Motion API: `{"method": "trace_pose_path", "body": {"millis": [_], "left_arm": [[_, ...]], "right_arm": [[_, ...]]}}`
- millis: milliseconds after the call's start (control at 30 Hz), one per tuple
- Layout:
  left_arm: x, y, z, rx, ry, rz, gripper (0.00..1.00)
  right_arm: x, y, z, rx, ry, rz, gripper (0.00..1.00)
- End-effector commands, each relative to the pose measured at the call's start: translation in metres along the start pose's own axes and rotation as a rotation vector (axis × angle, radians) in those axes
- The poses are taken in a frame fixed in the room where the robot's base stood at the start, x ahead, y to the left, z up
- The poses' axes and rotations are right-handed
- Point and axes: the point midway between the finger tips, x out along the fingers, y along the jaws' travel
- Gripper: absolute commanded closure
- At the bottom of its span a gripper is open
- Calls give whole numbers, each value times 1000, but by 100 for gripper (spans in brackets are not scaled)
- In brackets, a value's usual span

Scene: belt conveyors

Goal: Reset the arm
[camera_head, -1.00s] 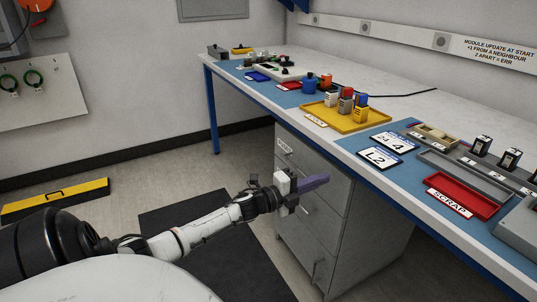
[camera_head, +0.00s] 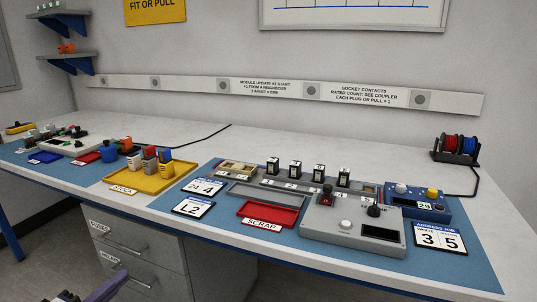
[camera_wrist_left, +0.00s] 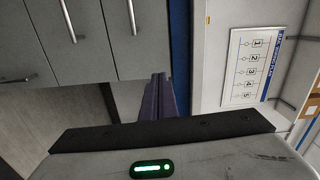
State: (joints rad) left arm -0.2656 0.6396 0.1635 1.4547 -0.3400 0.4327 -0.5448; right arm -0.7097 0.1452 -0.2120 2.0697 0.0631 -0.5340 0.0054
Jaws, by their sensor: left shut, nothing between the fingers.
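My left gripper (camera_head: 112,286) shows only in part at the bottom left edge of the head view, in front of the grey drawer cabinet (camera_head: 165,245) and below the table top. Its purple fingers also show in the left wrist view (camera_wrist_left: 161,92), close together with nothing between them. The rest of my left arm is cut off in the head view. My right gripper is not in view.
The table (camera_head: 330,140) holds a yellow stock tray (camera_head: 125,177), a red scrap tray (camera_head: 282,213), a grey control box (camera_head: 335,235), a blue device (camera_head: 440,212) and cable spools (camera_head: 458,144). The table's back strip is mostly clear apart from a black cable.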

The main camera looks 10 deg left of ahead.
Motion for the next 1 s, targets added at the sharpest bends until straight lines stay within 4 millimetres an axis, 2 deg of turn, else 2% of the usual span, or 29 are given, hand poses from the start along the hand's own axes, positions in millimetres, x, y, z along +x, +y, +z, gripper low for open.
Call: {"method": "trace_pose_path", "body": {"millis": [67, 167, 300, 400, 500, 600, 733, 1000], "left_arm": [[-8, 15, -25, -129, -29, 47, 100], [-27, 46, -73, -390, -105, 143, 100], [-70, 86, -160, -813, -251, 316, 100], [-101, 102, -221, -1070, -353, 434, 100], [-128, 106, -272, -1265, -439, 532, 100], [-146, 106, -306, -1394, -499, 603, 100], [-158, 106, -328, -1473, -539, 649, 100], [-160, 107, -331, -1484, -545, 657, 100]], "right_arm": [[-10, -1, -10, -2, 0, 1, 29], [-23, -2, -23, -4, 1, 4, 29], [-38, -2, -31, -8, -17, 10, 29], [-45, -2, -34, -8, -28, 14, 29], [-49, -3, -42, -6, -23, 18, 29], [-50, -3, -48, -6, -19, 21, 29], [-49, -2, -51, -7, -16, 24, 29], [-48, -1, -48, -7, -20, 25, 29]]}}
